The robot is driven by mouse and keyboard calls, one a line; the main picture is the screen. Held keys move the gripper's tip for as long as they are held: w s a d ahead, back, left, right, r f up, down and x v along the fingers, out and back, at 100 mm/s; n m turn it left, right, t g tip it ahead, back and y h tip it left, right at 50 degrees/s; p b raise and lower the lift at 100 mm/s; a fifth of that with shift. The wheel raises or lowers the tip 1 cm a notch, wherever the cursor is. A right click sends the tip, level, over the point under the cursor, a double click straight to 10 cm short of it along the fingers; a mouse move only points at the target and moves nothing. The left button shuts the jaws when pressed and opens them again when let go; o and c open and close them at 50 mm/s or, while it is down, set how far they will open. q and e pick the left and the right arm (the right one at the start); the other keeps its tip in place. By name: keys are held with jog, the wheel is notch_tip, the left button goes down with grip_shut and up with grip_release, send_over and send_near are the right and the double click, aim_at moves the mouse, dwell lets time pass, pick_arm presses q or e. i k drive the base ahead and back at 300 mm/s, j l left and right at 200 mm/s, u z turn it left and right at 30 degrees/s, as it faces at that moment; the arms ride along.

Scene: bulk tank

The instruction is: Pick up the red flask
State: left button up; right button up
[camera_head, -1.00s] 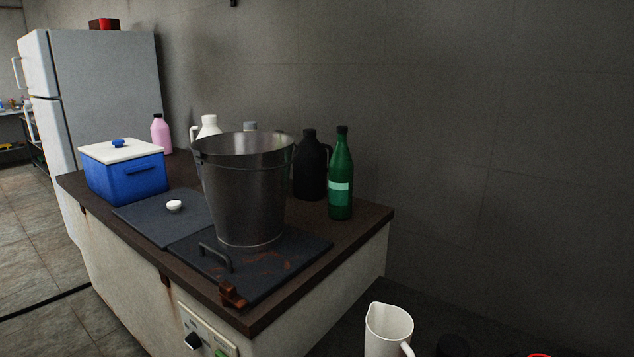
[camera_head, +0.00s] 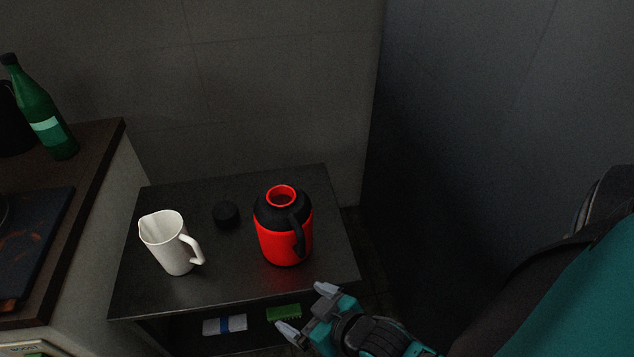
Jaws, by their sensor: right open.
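The red flask (camera_head: 273,243) stands upright on a dark low table (camera_head: 205,298). It has a black shoulder, a red open mouth and a black handle on its front right side. My right gripper (camera_head: 307,310) is open and empty, in front of the flask near the table's front edge. It is apart from the flask. My left gripper is not in view.
A white jug (camera_head: 166,243) stands left of the flask, and a round black lid (camera_head: 227,214) lies between them towards the back. A wooden-topped counter with a green bottle (camera_head: 45,118) is at the left. Small packets (camera_head: 284,312) lie on a shelf below the tabletop.

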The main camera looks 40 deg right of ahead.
aim_at(283, 213)
jog(key=k+z, duration=0.1)
jog(key=z, duration=0.7)
